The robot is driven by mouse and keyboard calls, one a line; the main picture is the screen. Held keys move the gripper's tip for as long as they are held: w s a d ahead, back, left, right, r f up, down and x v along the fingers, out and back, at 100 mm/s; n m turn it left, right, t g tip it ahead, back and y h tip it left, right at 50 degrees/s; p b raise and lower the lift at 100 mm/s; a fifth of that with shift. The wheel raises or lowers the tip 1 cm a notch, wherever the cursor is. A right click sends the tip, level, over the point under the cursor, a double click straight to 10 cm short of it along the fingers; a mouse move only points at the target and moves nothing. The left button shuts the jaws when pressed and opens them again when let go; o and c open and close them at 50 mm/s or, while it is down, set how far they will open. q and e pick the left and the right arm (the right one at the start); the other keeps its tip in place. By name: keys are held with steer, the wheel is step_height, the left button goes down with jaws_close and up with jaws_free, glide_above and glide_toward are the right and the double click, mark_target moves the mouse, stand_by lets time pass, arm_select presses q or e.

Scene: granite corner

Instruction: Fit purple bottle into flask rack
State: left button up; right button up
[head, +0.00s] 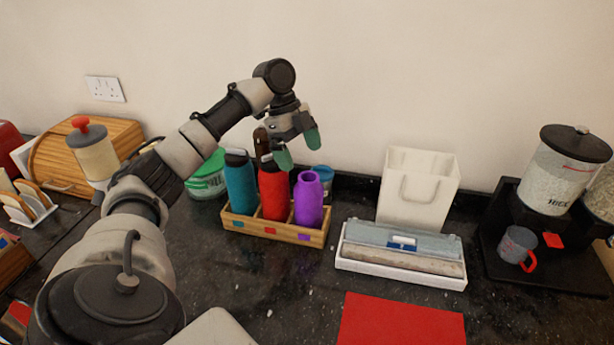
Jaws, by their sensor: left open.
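The purple bottle (309,203) stands upright in the right compartment of the wooden flask rack (263,233), behind the purple mark on the rack's front. A red bottle (271,195) stands in the middle compartment and a teal bottle (239,188) in the left one. My left gripper (298,150) is open and empty. It is above the rack, up and slightly left of the purple bottle's top, and looks apart from it. One finger overlaps the red bottle's top in the picture, so I cannot tell whether they touch. My right gripper is out of view.
Behind the rack are a green-and-white tub (207,178), a dark brown bottle top (261,140) and a blue-lidded container (323,176). Right of it are a white box with rolls (400,268) and a white bag (418,190). A red mat (400,322) lies in front.

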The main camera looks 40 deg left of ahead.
arm_select(q)
steer(key=shift+v, duration=1.7)
